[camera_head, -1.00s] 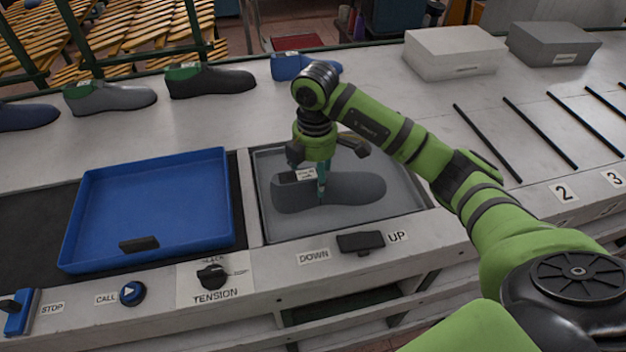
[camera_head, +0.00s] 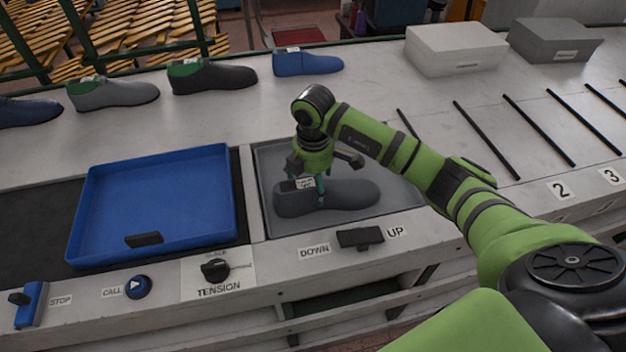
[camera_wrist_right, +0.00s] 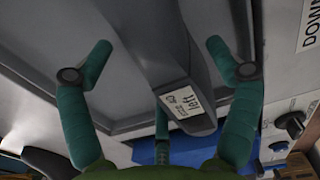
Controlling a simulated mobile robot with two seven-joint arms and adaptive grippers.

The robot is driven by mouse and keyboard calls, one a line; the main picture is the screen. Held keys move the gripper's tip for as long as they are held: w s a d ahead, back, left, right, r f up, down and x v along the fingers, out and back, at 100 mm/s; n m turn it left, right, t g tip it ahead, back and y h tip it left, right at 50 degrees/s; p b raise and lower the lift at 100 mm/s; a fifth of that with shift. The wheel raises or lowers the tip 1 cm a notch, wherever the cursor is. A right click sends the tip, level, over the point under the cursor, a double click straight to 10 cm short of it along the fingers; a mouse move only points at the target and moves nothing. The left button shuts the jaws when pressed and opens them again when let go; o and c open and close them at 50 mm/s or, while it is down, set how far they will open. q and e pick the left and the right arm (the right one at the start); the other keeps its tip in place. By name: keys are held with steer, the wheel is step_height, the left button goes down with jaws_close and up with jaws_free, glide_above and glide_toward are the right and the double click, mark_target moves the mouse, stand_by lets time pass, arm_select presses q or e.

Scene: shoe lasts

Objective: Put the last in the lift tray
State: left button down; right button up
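A dark grey last (camera_head: 345,196) lies on its sole in the grey lift tray (camera_head: 400,190), its toe to the right. Its white label, reading "left", shows in the right wrist view on the last's heel end (camera_wrist_right: 184,108). My right gripper (camera_head: 320,187) is above the heel end, pointing down. In the right wrist view my right gripper's (camera_wrist_right: 155,60) teal fingers are spread wide, with a gap between the left finger and the last. Whether the other fingers touch it I cannot tell. My left gripper is out of view.
A blue tray (camera_head: 150,200) with a black block on its front edge stands left of the lift tray. Several lasts, one of them blue (camera_head: 307,64), line the back. A DOWN/UP switch (camera_head: 358,238) is in front. White (camera_head: 455,55) and grey boxes stand back right.

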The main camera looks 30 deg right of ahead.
steer(key=shift+r, duration=0.4)
step_height(320, 180, up, 7)
steer(key=shift+f+b, duration=0.2)
steer(key=shift+b, duration=1.05)
step_height(320, 180, up, 4)
steer(key=shift+r, duration=0.1)
steer(key=shift+s+r, duration=0.1)
steer(key=shift+r, duration=0.3)
steer(key=shift+f, duration=0.1)
